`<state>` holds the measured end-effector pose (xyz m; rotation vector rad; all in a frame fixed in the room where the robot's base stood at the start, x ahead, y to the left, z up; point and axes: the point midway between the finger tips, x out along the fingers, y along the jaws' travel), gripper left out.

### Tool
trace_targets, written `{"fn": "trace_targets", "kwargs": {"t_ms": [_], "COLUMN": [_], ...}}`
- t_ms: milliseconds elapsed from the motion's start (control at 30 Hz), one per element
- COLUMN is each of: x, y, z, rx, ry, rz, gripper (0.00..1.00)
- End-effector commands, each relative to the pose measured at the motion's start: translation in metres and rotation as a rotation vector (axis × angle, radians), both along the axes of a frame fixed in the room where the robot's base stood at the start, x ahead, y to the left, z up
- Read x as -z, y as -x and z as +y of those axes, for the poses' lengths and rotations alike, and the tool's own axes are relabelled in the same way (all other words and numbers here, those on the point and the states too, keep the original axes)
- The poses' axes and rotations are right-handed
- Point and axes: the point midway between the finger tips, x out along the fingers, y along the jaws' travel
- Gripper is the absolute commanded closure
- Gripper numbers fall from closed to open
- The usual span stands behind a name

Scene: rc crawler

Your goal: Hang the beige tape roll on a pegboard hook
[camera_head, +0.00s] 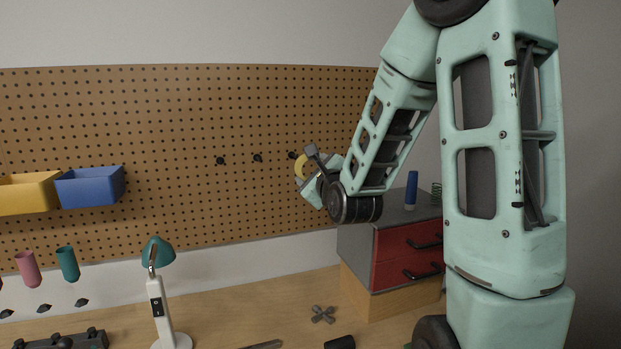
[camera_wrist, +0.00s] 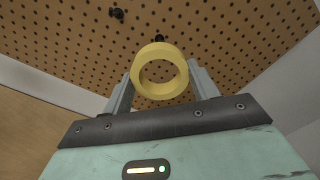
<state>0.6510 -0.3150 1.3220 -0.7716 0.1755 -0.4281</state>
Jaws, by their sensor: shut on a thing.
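The beige tape roll (camera_wrist: 159,51) is held between the two fingers of my gripper (camera_wrist: 160,88) in the wrist view, with its hole facing the camera. In the head view the roll (camera_head: 301,166) shows as a yellowish arc, partly hidden by my gripper (camera_head: 312,174). The pegboard (camera_head: 180,120) stands behind it. Dark hooks stick out of the board: a left one (camera_head: 220,160), a middle one (camera_head: 257,157) and a right one (camera_head: 292,155) beside the roll. In the wrist view one hook (camera_wrist: 158,38) shows just above the roll's rim. I cannot tell whether roll and hook touch.
A yellow bin (camera_head: 28,195) and a blue bin (camera_head: 90,188) hang on the board at left. A white lamp with a teal head (camera_head: 157,250) stands on the bench (camera_head: 220,310). A red-drawer cabinet (camera_head: 405,255) carries a blue cylinder (camera_head: 411,188) below my arm.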

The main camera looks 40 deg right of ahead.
Motion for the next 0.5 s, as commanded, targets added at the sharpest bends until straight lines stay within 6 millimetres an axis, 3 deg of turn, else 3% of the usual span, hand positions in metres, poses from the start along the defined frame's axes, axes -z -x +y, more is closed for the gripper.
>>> {"fn": "trace_targets", "kwargs": {"t_ms": [500], "x": [0.0], "y": [-0.006], "z": [-0.0026], "rx": [0.0], "ry": [-0.002], "rz": [-0.001], "gripper": [0.63]}}
